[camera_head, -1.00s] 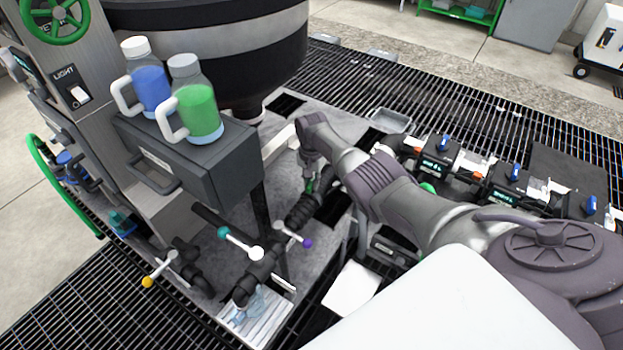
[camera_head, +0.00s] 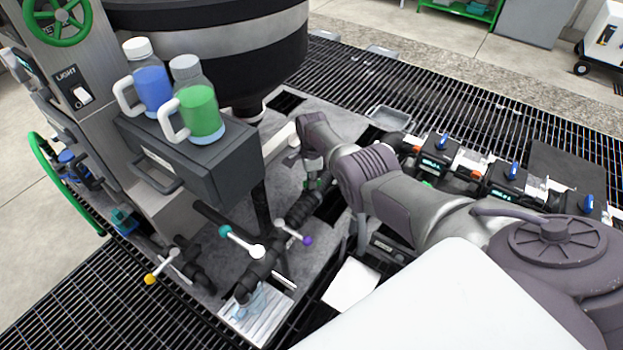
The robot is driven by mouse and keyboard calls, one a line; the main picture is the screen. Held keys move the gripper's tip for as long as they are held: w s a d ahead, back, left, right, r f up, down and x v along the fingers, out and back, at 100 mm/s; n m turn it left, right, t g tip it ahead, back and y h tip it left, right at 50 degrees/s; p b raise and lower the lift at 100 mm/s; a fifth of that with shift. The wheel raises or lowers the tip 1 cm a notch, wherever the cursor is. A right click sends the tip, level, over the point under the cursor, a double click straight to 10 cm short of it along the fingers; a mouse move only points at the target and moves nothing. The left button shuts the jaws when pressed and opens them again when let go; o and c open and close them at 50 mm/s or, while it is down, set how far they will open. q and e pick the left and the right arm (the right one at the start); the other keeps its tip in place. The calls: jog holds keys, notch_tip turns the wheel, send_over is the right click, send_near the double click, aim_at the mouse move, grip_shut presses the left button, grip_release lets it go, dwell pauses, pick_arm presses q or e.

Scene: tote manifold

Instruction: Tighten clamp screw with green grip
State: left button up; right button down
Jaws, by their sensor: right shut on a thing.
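My right gripper (camera_head: 317,180) reaches down to the black pipework behind the box with the jugs. It is shut on the clamp screw with the green grip, of which only a small green bit (camera_head: 306,184) shows; the fingers and wrist hide the rest. Three other clamp screws stand on the pipes nearer to me: one with a teal grip (camera_head: 225,231), one with a purple grip (camera_head: 307,240) and one with a yellow grip (camera_head: 150,279). My left gripper is not in view.
A dark grey box (camera_head: 232,168) holds a blue jug (camera_head: 152,88) and a green jug (camera_head: 202,112), left of my right arm. A big black tank (camera_head: 215,65) stands behind. Valves with blue handles (camera_head: 513,171) line the right side.

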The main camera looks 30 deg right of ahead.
jog(key=m, duration=0.4)
jog(key=shift+w+d+r+m, duration=0.1)
jog(key=shift+m, duration=0.2)
jog(key=m, duration=0.4)
jog(key=shift+m, duration=0.4)
jog(key=c, duration=1.1)
grip_release()
jog(key=shift+c, duration=0.2)
notch_tip(320, 180, up, 12)
